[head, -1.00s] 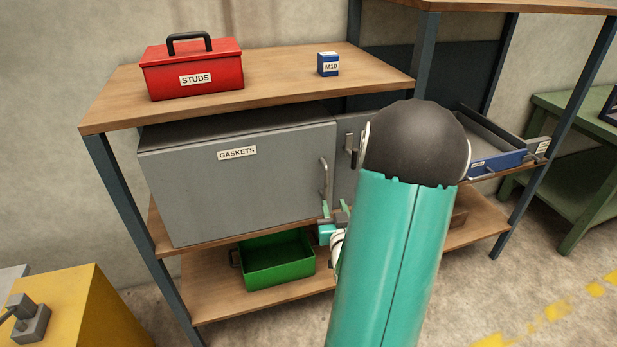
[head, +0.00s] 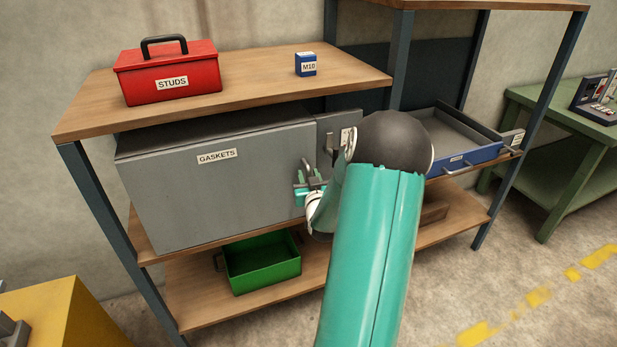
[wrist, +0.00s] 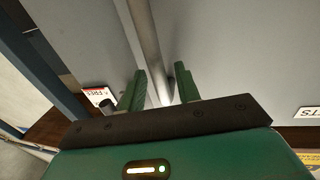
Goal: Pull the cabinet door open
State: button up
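The grey cabinet door (head: 215,190) labelled GASKETS sits under the shelf top and appears shut. Its upright metal handle (head: 307,160) is near the door's right edge. My gripper (head: 309,177) is at the lower part of this handle in the head view. In the wrist view, my gripper (wrist: 162,85) has its two green fingers apart, one on each side of the handle bar (wrist: 144,38). A gap shows between the bar and the right finger. Contact with the left finger is unclear.
A grey panel (head: 338,122) with a latch is right of the door. An open blue drawer (head: 470,153) sticks out farther right. A green bin (head: 262,263) stands on the shelf below. A red STUDS toolbox (head: 170,77) and blue M10 box (head: 305,64) stand on top.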

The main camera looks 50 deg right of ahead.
grip_shut()
dwell(0.4)
